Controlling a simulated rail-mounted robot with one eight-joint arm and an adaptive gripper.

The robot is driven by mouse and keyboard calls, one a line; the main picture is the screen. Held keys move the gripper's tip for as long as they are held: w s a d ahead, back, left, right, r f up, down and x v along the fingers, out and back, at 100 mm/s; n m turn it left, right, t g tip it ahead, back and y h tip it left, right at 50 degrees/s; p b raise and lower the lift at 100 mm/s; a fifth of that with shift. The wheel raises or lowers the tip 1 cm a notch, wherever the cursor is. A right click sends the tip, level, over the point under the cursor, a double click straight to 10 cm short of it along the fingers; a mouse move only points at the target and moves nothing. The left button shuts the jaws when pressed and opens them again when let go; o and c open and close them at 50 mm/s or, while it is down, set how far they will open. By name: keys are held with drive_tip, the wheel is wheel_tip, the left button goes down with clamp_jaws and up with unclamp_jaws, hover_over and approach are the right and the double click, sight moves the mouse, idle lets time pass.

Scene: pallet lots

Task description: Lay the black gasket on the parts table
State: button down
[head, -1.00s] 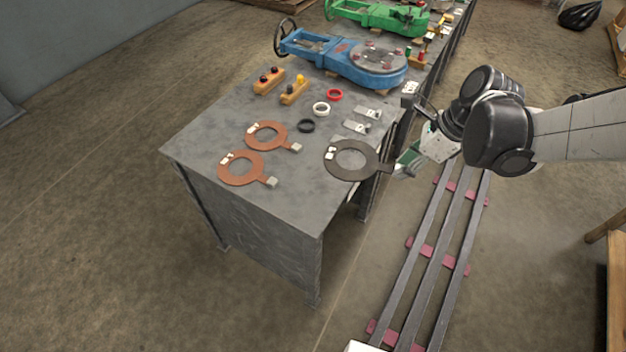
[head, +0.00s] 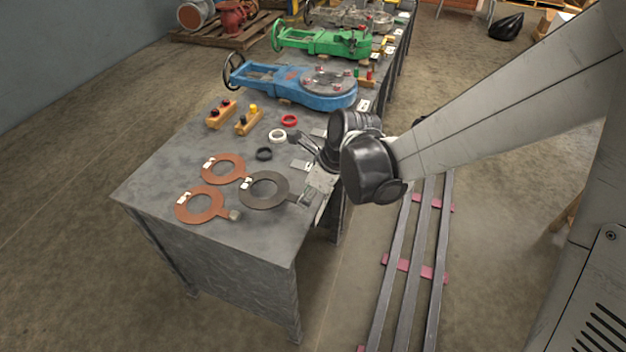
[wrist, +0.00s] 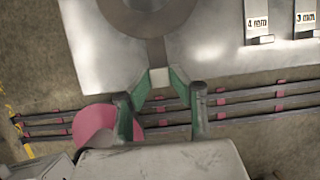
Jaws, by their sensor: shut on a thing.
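The black gasket (head: 264,204) is a dark flat ring with a handle tab and a small white label. It lies level over the near right part of the grey parts table (head: 150,180), close beside two orange ring gaskets (head: 239,170). My gripper (head: 308,197) is at the table's right edge, shut on the gasket's tab end. In the wrist view my gripper (wrist: 160,82) pinches a pale block on the tab, and the gasket ring (wrist: 150,29) reaches over the tabletop. I cannot tell whether the ring touches the table.
A small black ring (head: 264,154), a white ring (head: 277,136) and a red ring (head: 289,120) lie behind. Labelled metal gauges (wrist: 258,25) are to the right. A blue valve (head: 320,90) stands farther back. The table's near left area is bare. Floor rails (head: 400,270) run alongside.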

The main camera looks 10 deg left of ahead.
sight(307, 214)
drive_tip(key=shift+a+f, duration=0.15)
drive_tip(key=shift+a, duration=0.05)
drive_tip(key=shift+f+b, duration=0.6)
drive_tip(key=shift+f, duration=1.45)
drive_tip(key=c, duration=1.6)
unclamp_jaws()
drive_tip(key=shift+o, duration=0.2)
drive_tip(key=w+p+v, duration=0.1)
drive_tip(key=p+v, duration=0.2)
drive_tip(key=v, duration=0.9)
drive_tip(key=s+d+r+n+t+h, duration=0.1)
drive_tip(key=s+d+r+n+t, duration=0.1)
drive_tip(key=s+d+r+n, duration=0.2)
drive_tip(key=s+d+r+n+t+h, duration=0.2)
drive_tip(key=s+d+r+n, duration=0.2)
drive_tip(key=d+n, duration=0.5)
drive_tip(key=s+d+r+n+t+h, duration=0.1)
drive_tip(key=s+d+r+n, duration=0.3)
drive_tip(key=d, duration=0.9)
drive_tip(key=s+n+t, duration=0.1)
drive_tip(key=n, duration=0.2)
drive_tip(key=shift+h, duration=0.3)
